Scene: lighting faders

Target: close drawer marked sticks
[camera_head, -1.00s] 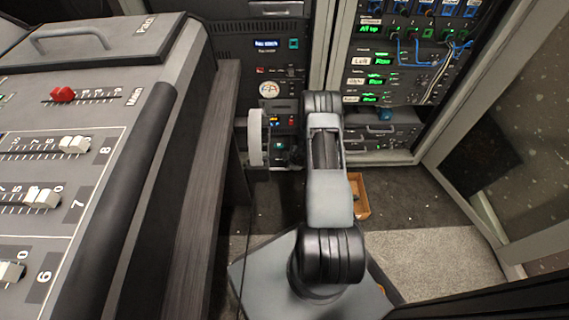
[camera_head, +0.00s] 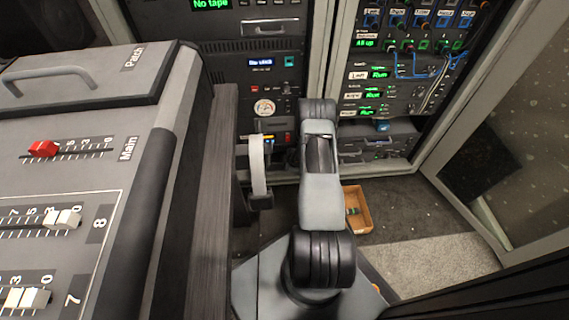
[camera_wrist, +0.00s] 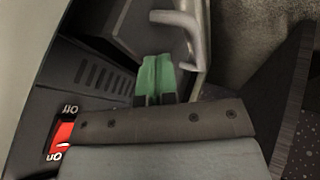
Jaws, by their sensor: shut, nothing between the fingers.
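My gripper (camera_wrist: 155,80) shows in the wrist view with its green fingertips together and nothing between them. A grey bar handle (camera_wrist: 184,22) stands just above and right of the fingertips, on a dark panel edge; contact cannot be told. I cannot read a "sticks" label in any view. In the head view, a dark drawer-like unit (camera_head: 405,137) sits low in the right rack, partly behind my arm; its marking is not legible. My fingertips are not clearly seen in the head view.
A mixing desk (camera_head: 150,150) fills the left. An equipment rack (camera_head: 225,90) stands behind my arm. An open-topped box (camera_head: 362,222) lies on the floor to the right. A red rocker switch (camera_wrist: 61,138) and vent slots (camera_wrist: 105,76) are left of my gripper.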

